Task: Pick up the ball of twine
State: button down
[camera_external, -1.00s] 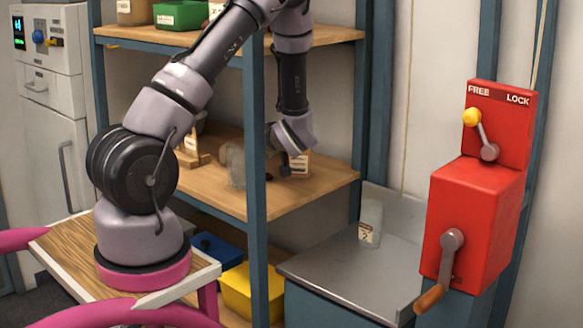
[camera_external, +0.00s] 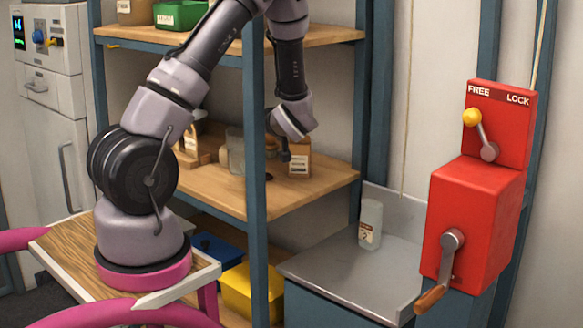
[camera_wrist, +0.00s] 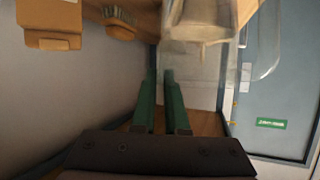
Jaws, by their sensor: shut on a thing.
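My gripper (camera_wrist: 160,78) shows two green fingers close together in the wrist view. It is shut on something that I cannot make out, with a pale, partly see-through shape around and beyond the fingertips. I cannot clearly identify the ball of twine. A rounded tan thing (camera_external: 222,160) stands left of the post, beside a clear jar (camera_external: 236,146). A small striped tan thing (camera_wrist: 122,22) lies at the top of the wrist view.
The blue post (camera_external: 257,190) stands in front of the middle shelf (camera_external: 310,188). A labelled tan carton (camera_external: 299,158) stands close right of my wrist. A bottle (camera_external: 370,224) stands on the metal bench (camera_external: 335,262). A red lever box (camera_external: 472,215) is at right.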

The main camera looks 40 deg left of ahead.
jog(key=shift+r, duration=2.7)
jog(key=w+d+r+m+t+h, duration=0.15)
jog(key=d+m+t+h, duration=0.3)
jog(key=d, duration=0.65)
jog(key=w+d+m+t+h, duration=0.35)
jog(key=d+m, duration=0.25)
jog(key=d, duration=0.5)
jog(key=s+a+n+g+y, duration=0.3)
jog(key=a+n+g+y, duration=0.15)
jog(key=a, duration=0.65)
jog(key=s+a+n+g+y, duration=0.2)
jog(key=a+n+g+y, duration=0.3)
jog(key=a, duration=0.6)
jog(key=shift+n+t+h, duration=0.25)
jog(key=shift+n+h, duration=0.55)
jog(key=shift+h, duration=0.05)
jog(key=shift+s+a+f, duration=0.1)
jog(key=shift+s+f, duration=0.05)
jog(key=shift+f, duration=2.4)
jog(key=shift+s+a+f, duration=0.1)
jog(key=shift+f, duration=2.55)
